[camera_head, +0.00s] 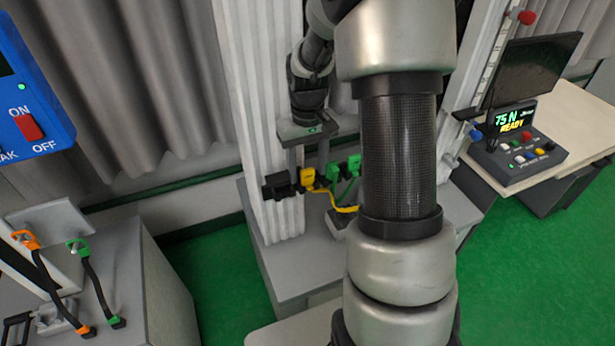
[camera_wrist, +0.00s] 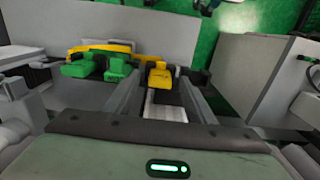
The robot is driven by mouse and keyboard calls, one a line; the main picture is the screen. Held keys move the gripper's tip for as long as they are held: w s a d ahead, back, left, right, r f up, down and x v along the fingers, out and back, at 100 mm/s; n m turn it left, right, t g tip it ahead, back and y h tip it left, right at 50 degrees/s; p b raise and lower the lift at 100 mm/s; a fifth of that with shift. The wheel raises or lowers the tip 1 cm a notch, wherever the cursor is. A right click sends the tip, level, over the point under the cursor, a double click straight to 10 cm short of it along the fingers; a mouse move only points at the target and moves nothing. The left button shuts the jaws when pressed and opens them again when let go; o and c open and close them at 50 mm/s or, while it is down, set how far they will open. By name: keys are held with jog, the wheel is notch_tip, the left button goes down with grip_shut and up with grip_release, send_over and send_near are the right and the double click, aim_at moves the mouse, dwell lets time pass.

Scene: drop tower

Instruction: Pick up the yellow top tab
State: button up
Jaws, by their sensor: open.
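The yellow tab (camera_head: 307,179) is at the upright grey column, beside a black block (camera_head: 277,187). It also shows in the wrist view (camera_wrist: 158,76), lying between my two fingers near their tips. My gripper (camera_head: 308,168) is open and points down over it; in the wrist view its fingers (camera_wrist: 160,82) stand on either side of the tab, with a gap to it. I cannot tell whether either finger touches it. Two green tabs (camera_head: 333,172) sit just right of the yellow one in the head view; they show left of my fingers in the wrist view (camera_wrist: 95,66).
Orange (camera_head: 32,241) and green (camera_head: 78,248) cable ends are on the left cabinet. A display reading 75 N (camera_head: 515,120) stands on the right desk. My arm hides much of the middle.

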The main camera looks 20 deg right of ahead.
jog(key=shift+f, duration=0.1)
jog(key=shift+c, duration=0.4)
jog(key=c, duration=1)
jog(key=shift+c, duration=0.2)
